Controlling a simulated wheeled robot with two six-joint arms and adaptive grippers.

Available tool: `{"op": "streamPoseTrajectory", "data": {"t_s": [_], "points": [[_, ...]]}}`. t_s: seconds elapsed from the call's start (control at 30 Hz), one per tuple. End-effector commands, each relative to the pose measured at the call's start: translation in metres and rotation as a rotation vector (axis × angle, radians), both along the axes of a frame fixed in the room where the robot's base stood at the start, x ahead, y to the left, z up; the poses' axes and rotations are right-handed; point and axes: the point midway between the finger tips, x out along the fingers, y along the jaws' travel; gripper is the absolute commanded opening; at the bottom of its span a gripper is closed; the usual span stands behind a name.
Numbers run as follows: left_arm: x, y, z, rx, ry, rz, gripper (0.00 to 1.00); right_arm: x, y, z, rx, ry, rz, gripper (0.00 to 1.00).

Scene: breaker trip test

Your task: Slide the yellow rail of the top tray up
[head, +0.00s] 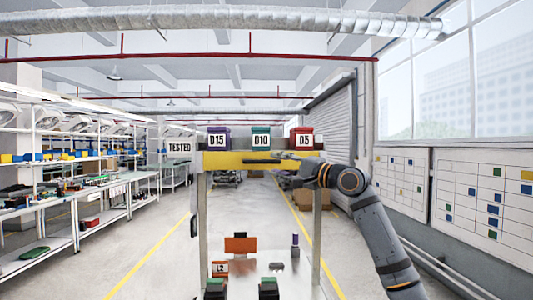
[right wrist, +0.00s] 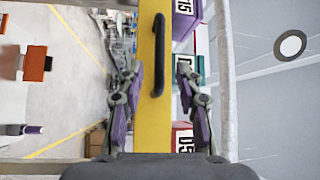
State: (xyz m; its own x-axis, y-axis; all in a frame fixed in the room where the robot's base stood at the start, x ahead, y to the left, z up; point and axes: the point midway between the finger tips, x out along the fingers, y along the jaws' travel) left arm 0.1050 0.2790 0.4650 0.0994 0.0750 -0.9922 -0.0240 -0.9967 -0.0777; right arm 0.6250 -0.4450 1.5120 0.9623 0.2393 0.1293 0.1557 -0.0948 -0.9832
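The yellow rail (head: 225,161) runs across the front of the top tray, below a purple bin marked D15 (head: 218,138), a teal bin marked D10 (head: 261,138) and a red bin marked D5 (head: 302,139). In the right wrist view the rail (right wrist: 155,120) carries a black bar handle (right wrist: 158,55). My right gripper (head: 290,161) is at the rail's right part. In its wrist view the gripper (right wrist: 157,72) is open, one finger on each side of the rail; I see no firm contact. My left gripper is not in view.
A TESTED sign (head: 179,147) stands left of the tray. Below, a lower shelf holds an orange block (head: 240,244), a purple-topped cylinder (head: 295,243) and an L2 label (head: 220,268). Metal posts (head: 316,235) flank the open space under the tray.

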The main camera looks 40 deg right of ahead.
Motion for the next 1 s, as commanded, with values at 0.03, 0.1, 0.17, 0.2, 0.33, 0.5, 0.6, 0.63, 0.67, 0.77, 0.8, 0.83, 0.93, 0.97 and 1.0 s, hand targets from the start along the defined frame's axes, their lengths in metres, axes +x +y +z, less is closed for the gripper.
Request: {"op": "streamPoseTrajectory", "data": {"t_s": [0.03,0.1,0.17,0.2,0.33,0.5,0.6,0.63,0.67,0.77,0.8,0.83,0.93,0.97,1.0], "points": [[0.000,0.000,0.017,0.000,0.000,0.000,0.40,0.011,0.004,0.010,0.006,0.000,0.005,0.36],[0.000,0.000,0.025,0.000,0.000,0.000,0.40,0.024,0.007,0.010,0.004,0.001,0.005,0.36],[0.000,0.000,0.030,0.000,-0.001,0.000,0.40,0.034,0.009,0.010,0.004,0.001,0.004,0.36],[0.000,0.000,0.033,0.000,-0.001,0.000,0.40,0.039,0.010,0.011,0.003,0.000,0.002,0.36],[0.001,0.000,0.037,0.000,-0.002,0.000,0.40,0.049,0.013,0.009,0.000,0.000,0.001,0.36],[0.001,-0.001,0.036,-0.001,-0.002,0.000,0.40,0.052,0.013,0.006,-0.003,0.000,-0.001,0.36],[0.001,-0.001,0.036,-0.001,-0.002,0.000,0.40,0.051,0.013,0.006,-0.003,0.000,-0.001,0.36],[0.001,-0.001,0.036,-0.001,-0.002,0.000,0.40,0.051,0.013,0.006,-0.003,0.000,-0.001,0.34],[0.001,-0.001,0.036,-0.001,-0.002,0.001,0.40,0.051,0.013,0.006,-0.003,0.000,-0.001,0.30],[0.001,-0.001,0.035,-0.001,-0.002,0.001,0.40,0.051,0.013,0.006,-0.002,0.000,0.000,0.17],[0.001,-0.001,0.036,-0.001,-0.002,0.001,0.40,0.051,0.013,0.006,-0.002,0.000,0.000,0.11],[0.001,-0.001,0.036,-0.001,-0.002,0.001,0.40,0.051,0.013,0.006,-0.002,0.000,0.000,0.07],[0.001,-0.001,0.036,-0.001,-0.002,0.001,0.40,0.051,0.013,0.006,-0.002,0.000,0.000,0.00],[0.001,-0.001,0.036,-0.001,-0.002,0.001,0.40,0.051,0.013,0.006,-0.002,0.000,0.000,0.00],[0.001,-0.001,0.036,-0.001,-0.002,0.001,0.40,0.051,0.013,0.006,-0.002,0.001,-0.001,0.00]]}}
